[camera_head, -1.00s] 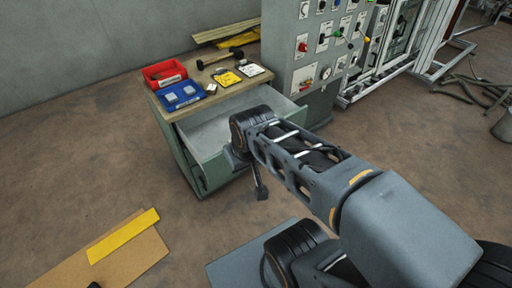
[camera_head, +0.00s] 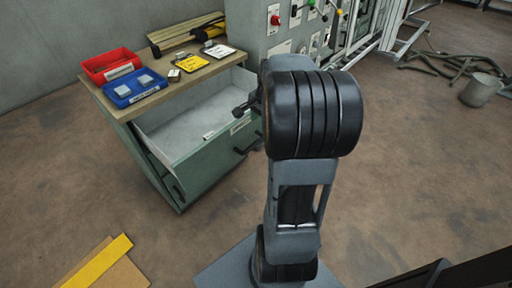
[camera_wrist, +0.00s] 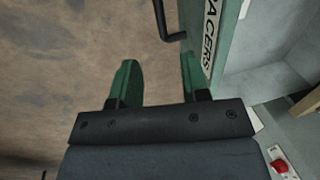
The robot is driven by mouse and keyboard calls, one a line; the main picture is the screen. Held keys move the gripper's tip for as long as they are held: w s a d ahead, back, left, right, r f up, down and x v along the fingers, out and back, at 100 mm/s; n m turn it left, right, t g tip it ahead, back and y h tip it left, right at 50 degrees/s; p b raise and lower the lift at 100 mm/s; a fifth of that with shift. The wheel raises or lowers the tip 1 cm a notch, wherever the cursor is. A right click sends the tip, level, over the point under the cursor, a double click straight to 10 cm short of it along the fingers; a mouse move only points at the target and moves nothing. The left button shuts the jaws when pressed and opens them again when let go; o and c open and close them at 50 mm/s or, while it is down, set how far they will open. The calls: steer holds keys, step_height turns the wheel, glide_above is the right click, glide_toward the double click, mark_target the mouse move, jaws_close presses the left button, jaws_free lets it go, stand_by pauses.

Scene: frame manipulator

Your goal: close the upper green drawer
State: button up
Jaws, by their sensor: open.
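The upper green drawer (camera_head: 212,163) stands pulled out from the green cabinet under a wooden top, and its grey inside shows. A dark handle (camera_head: 248,144) and a white label are on its front. In the wrist view the drawer front (camera_wrist: 222,30) stands at upper right, with part of the label and the dark handle (camera_wrist: 165,22). My gripper (camera_wrist: 158,75) is open and empty, its green fingers spread in front of the drawer's outer face. The right finger is close to the front; I cannot tell whether it touches. In the head view my arm partly hides the gripper.
Red (camera_head: 110,66) and blue (camera_head: 135,87) bins and small items rest on the cabinet top. A grey control panel (camera_head: 250,25) with knobs stands behind at right. A yellow strip and brown board lie on the floor at lower left. The floor before the drawer is clear.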

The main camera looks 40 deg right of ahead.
mark_target(255, 143)
steer(key=f+b, duration=0.1)
steer(key=f, duration=0.3)
steer(key=w+f, duration=0.1)
steer(key=f, duration=0.3)
steer(key=w+f+b, duration=0.1)
steer(key=f, duration=0.3)
steer(key=shift+w+a+f+b, duration=0.2)
steer(key=shift+f+b, duration=0.1)
steer(key=shift+b, duration=0.05)
steer(key=shift+c, duration=0.2)
jaws_close()
